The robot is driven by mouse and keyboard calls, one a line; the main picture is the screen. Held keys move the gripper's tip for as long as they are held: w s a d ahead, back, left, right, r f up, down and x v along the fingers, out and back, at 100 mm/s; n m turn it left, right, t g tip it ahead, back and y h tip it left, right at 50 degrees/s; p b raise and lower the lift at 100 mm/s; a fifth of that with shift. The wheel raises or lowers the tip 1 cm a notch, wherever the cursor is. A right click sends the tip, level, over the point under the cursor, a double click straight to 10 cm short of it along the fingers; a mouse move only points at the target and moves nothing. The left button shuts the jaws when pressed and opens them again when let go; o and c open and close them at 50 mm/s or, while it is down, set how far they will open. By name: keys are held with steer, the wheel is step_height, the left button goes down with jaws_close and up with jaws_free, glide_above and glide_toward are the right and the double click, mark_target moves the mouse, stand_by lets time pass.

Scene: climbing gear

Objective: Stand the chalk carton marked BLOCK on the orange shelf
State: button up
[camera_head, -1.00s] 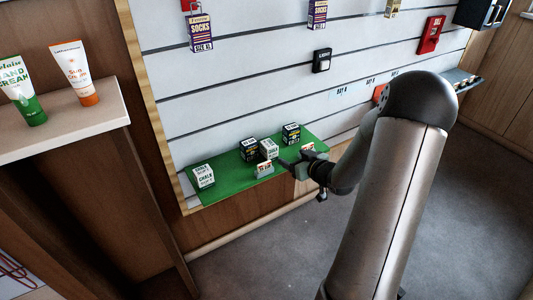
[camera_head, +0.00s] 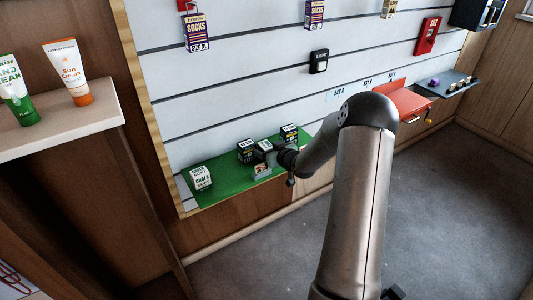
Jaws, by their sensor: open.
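The green shelf (camera_head: 232,188) low on the wall holds several small chalk cartons. A mostly white carton (camera_head: 201,178) stands at its left end. A dark carton (camera_head: 245,149), a black-and-white carton (camera_head: 264,145) and another dark carton (camera_head: 289,134) stand toward the middle and right. The lettering is too small to tell which is marked BLOCK. My gripper (camera_head: 269,157) is open, low over the green shelf, just in front of the black-and-white carton; its fingers partly hide that carton, and I cannot tell whether they touch it. The orange shelf (camera_head: 402,104) is farther right, its top looking bare.
A small label holder (camera_head: 262,171) stands at the green shelf's front edge by my gripper. A grey shelf (camera_head: 446,84) with small items is right of the orange one. Sock packs (camera_head: 197,30) hang above. A side shelf (camera_head: 60,126) at left holds two tubes.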

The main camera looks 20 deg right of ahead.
steer(key=c, duration=1.2)
steer(key=shift+r, duration=0.1)
